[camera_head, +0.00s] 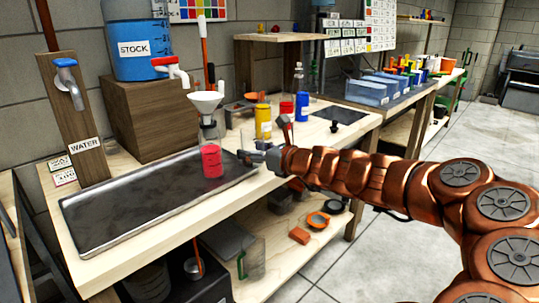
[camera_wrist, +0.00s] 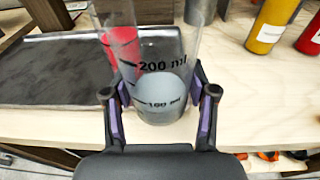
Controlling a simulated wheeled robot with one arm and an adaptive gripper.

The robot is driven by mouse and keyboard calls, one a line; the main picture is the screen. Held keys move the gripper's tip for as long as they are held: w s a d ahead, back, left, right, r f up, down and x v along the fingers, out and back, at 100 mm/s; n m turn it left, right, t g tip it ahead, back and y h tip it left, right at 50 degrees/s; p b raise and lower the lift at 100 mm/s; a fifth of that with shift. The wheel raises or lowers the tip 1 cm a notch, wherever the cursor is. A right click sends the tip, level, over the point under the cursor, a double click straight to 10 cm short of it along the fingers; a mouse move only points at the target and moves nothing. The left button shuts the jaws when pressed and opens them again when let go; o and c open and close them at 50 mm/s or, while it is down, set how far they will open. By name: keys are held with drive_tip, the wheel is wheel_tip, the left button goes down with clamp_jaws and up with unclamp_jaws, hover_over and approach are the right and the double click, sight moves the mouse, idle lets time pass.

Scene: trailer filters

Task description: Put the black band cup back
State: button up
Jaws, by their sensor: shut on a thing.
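My gripper (camera_wrist: 160,108) is shut on a clear measuring cup (camera_wrist: 158,72), one finger on each side of its lower part. The cup has black 200 ml and 100 ml marks and looks upright; its bottom looks grey. I cannot make out a black band on it. In the head view, my gripper (camera_head: 254,155) is over the bench beside the tray's right end, and the clear cup is hard to make out there. I cannot tell whether its base touches the bench. A vessel with red liquid (camera_head: 211,161) stands on the tray, left of my gripper, under a white funnel (camera_head: 206,102).
The dark metal tray (camera_head: 110,218) fills the bench's left part, below a water tap (camera_head: 66,75) and a STOCK tank (camera_head: 137,40). Yellow (camera_head: 263,122), red (camera_head: 286,112) and blue (camera_head: 301,106) bottles stand behind my gripper. The bench front (camera_head: 215,212) is bare.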

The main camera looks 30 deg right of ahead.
drive_tip(key=w+d, duration=0.3)
drive_tip(key=w+d+f+b, duration=0.1)
drive_tip(key=w+d, duration=0.2)
drive_tip(key=d, duration=0.1)
drive_tip(key=w+d, duration=0.2)
drive_tip(key=d, duration=0.1)
drive_tip(key=shift+w+d+f, duration=0.3)
drive_tip(key=shift+w, duration=0.1)
drive_tip(key=shift+w+d+r+b, duration=0.1)
drive_tip(key=shift+w+d+b, duration=0.25)
drive_tip(key=shift+d, duration=0.1)
wheel_tip(320, 180, down, 4)
drive_tip(key=shift+r+b, duration=0.15)
drive_tip(key=shift+b, duration=0.7)
drive_tip(key=shift+r, duration=0.1)
drive_tip(key=o, duration=1.3)
drive_tip(key=shift+o, duration=0.2)
